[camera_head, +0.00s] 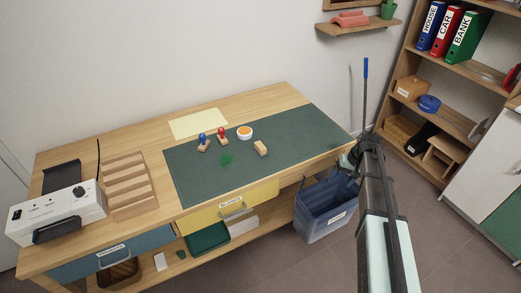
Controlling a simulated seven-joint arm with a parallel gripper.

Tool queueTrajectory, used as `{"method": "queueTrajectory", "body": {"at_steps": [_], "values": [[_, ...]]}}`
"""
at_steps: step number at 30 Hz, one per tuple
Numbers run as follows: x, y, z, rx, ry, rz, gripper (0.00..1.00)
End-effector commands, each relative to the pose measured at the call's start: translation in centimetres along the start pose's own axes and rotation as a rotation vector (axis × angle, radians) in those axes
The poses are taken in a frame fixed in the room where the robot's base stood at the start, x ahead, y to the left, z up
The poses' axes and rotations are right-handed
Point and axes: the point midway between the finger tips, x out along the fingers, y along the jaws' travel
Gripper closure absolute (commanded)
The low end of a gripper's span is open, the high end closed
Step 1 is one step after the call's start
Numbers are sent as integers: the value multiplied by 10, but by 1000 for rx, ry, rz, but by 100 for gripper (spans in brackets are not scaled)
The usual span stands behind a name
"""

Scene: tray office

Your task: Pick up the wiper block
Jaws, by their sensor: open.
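A small tan block (261,148), which looks like the wiper block, lies on the dark green mat (305,125) on the desk, right of the middle. Its finer details are too small to tell. My gripper (349,160) is at the right, beside the desk's right end, well apart from the block. It is open and nothing shows in it. Its fingers are small and dark in this view.
A blue-handled stamp (203,141), a red-handled stamp (222,135) and a white bowl with orange contents (245,133) stand left of the block. A blue bin (325,209) stands below the desk's right end. The mat's right part is clear.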

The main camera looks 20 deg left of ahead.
Motion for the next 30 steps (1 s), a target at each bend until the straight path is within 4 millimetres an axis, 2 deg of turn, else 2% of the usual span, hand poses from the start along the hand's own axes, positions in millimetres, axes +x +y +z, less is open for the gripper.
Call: {"method": "queueTrajectory", "body": {"at_steps": [1,5,7,15,21,25,30], "values": [[-15,-19,-16,-42,3,9,30],[-48,-69,-40,-148,-3,37,30],[-62,-100,-50,-209,-8,59,30],[-86,-218,-64,-408,-34,154,30],[-101,-303,-63,-536,-44,222,30],[-109,-343,-58,-596,-47,253,30],[-114,-369,-54,-634,-48,274,30]]}}
